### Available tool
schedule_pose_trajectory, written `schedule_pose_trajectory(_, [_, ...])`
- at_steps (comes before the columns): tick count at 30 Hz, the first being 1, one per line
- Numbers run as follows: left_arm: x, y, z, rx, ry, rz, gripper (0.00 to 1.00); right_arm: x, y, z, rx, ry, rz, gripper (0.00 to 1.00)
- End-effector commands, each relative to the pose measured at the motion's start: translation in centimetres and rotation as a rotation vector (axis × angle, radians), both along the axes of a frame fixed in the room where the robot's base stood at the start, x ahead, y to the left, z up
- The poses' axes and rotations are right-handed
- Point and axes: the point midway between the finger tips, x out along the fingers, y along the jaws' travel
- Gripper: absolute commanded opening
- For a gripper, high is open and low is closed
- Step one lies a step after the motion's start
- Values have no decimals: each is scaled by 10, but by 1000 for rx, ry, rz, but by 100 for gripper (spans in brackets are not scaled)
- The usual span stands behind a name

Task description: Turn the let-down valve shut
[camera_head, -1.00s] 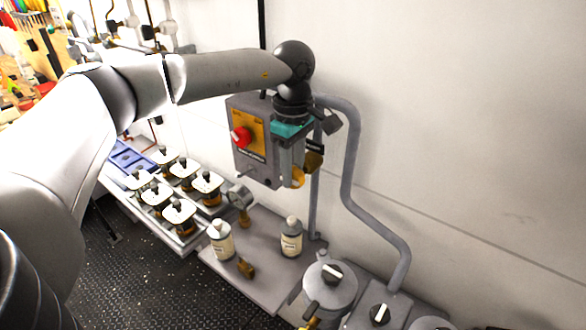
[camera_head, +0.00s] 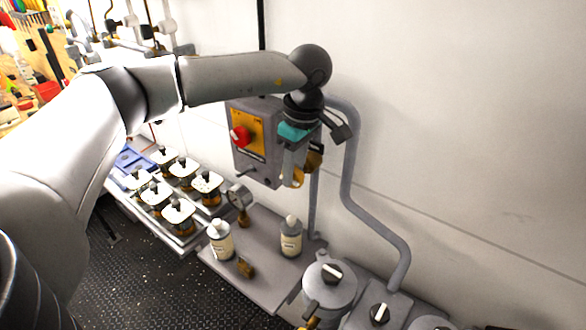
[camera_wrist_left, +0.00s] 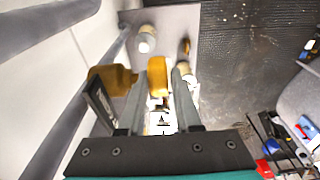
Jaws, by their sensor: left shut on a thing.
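The let-down valve has a yellow handle (camera_head: 298,177) and a darker brass body (camera_head: 315,158), beside a grey pipe near the wall. My left gripper (camera_head: 294,172) reaches down to it from above, its wrist tilted. In the left wrist view the yellow handle (camera_wrist_left: 157,77) sits between my two fingers (camera_wrist_left: 158,85), which are shut on it. The brass body (camera_wrist_left: 113,80) shows just left of the fingers there. Part of the valve is hidden behind my fingers in the head view. My right gripper is not in view.
A grey control box (camera_head: 255,150) with a red knob (camera_head: 240,136) stands just left of the gripper. A bent grey pipe (camera_head: 349,180) runs close on the right. Below are two labelled bottles (camera_head: 291,237), a gauge (camera_head: 240,198) and a lidded grey pot (camera_head: 329,286).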

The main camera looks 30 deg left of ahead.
Motion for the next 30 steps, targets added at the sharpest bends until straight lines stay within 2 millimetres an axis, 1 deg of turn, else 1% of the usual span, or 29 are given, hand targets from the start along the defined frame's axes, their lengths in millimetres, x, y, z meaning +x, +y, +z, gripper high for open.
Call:
schedule_pose_trajectory(4, [0, 1, 0, 2, 0, 1, 0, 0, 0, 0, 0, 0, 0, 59])
schedule_pose_trajectory(5, [0, 1, 0, 2, 1, 1, 36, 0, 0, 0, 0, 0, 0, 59])
schedule_pose_trajectory(12, [0, 1, 0, 1, 0, 1, 62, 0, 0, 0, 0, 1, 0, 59])
schedule_pose_trajectory(19, [0, 1, 0, 0, -1, 1, 62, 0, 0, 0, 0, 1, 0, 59])
schedule_pose_trajectory(23, [1, -1, 7, 0, -4, 0, 62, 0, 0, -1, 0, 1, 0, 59])
schedule_pose_trajectory(26, [1, -3, 21, -1, -6, -1, 62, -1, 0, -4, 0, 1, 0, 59])
schedule_pose_trajectory(30, [1, -7, 53, -1, -7, -1, 62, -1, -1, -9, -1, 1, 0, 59])
